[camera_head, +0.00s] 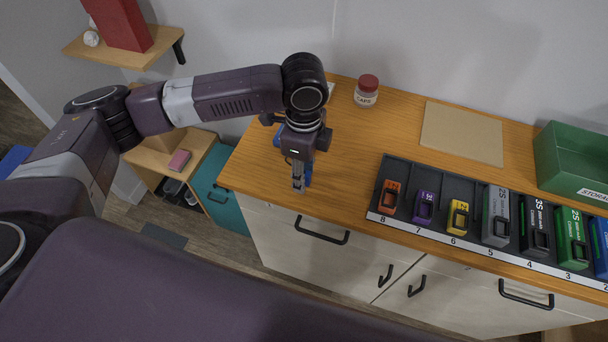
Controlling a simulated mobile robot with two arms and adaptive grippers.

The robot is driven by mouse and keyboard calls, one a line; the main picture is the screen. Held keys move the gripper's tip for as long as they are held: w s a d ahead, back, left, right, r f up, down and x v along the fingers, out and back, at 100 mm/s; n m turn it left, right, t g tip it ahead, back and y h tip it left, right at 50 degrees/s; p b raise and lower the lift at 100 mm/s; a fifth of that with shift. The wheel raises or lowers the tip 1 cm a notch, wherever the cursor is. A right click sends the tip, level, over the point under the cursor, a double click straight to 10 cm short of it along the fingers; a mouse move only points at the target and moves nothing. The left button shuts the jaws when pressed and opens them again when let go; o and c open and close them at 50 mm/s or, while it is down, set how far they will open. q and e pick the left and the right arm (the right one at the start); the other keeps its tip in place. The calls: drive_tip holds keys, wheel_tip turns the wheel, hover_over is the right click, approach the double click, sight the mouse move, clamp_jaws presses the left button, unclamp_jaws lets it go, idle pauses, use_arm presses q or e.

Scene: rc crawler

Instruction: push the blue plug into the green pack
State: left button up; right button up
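The green pack (571,238) stands in the slot marked 3 of a dark rack at the right of the counter. My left gripper (298,185) points down over the counter's left front edge, well to the left of the green pack. Blue parts (308,175) show just beside its fingers and at the left of its wrist. They are mostly hidden behind the gripper, so I cannot tell whether they are the blue plug or whether the fingers hold them. My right gripper is out of view.
The dark rack (376,214) also holds orange, purple, yellow, grey, black and blue packs. A green storage bin (562,176) stands behind it at the right. A tan mat (462,133) and a red-lidded jar (367,91) are at the back. The counter's middle is clear.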

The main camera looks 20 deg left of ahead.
use_arm(q)
clamp_jaws()
drive_tip(key=shift+r, duration=0.1)
wheel_tip(320, 180, up, 20)
drive_tip(key=b, duration=0.1)
idle(0.5)
